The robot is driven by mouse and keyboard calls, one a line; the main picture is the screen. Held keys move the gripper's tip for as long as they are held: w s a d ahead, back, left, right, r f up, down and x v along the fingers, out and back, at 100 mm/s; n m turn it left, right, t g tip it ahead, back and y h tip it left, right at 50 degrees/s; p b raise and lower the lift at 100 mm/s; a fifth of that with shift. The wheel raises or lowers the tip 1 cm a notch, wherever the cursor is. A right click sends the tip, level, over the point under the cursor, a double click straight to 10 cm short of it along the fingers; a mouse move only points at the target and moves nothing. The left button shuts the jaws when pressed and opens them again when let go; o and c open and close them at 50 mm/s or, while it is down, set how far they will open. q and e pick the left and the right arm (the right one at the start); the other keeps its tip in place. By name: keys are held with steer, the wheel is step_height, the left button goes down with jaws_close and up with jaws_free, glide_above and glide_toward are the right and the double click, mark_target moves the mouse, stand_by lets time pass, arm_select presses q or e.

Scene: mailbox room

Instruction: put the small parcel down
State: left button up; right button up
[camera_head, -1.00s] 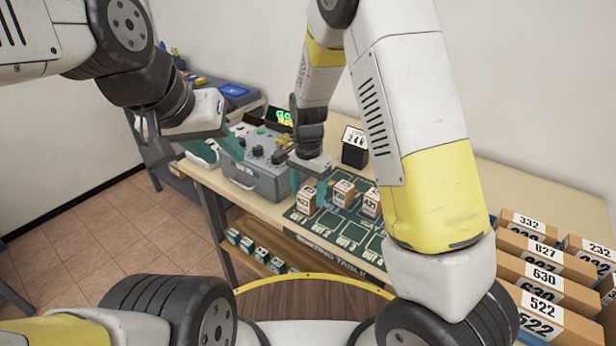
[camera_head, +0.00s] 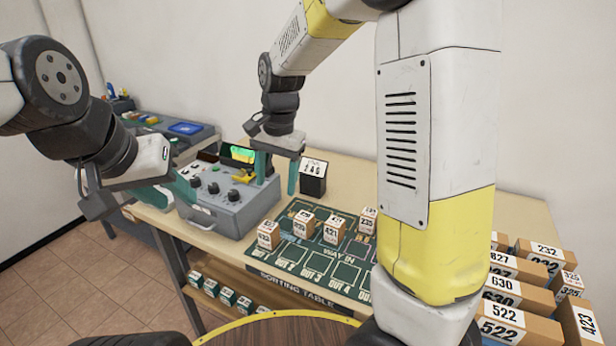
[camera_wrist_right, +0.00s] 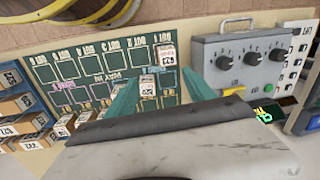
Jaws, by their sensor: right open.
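Several small brown-and-white parcels stand on the green sorting mat (camera_head: 318,265): one parcel at the left (camera_head: 268,235), one behind (camera_head: 304,226), one in the middle (camera_head: 333,231) and one at the right (camera_head: 368,221). My right gripper (camera_head: 279,172) is open above the table, between the grey control box and the black number block, with nothing visible in it. In the right wrist view, its teal fingers (camera_wrist_right: 160,70) frame two parcels, one near (camera_wrist_right: 148,87) and one farther (camera_wrist_right: 168,54), both standing on the mat. My left gripper (camera_head: 150,195) is beside the control box; its jaw gap is unclear.
The grey control box (camera_head: 235,213) with knobs stands left of the mat. A black block marked 240 (camera_head: 313,180) stands behind the mat. Large numbered boxes (camera_head: 520,325) fill the right side. More small parcels (camera_head: 228,296) sit on the shelf below. My right arm hides the mat's right part.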

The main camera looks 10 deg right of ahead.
steer(key=s+d+r+n+t, duration=0.2)
steer(key=s+d+r, duration=0.3)
steer(key=s, duration=0.3)
steer(key=s+d+r+n+t+y, duration=0.1)
steer(key=s+d+r+n+t, duration=0.2)
steer(key=s+d, duration=0.3)
steer(key=s+r+n, duration=0.1)
steer(key=s, duration=0.2)
steer(key=shift+s+d+r+n+t, duration=0.15)
steer(key=shift+s+r+n+t, duration=0.15)
steer(key=shift+r+n, duration=0.1)
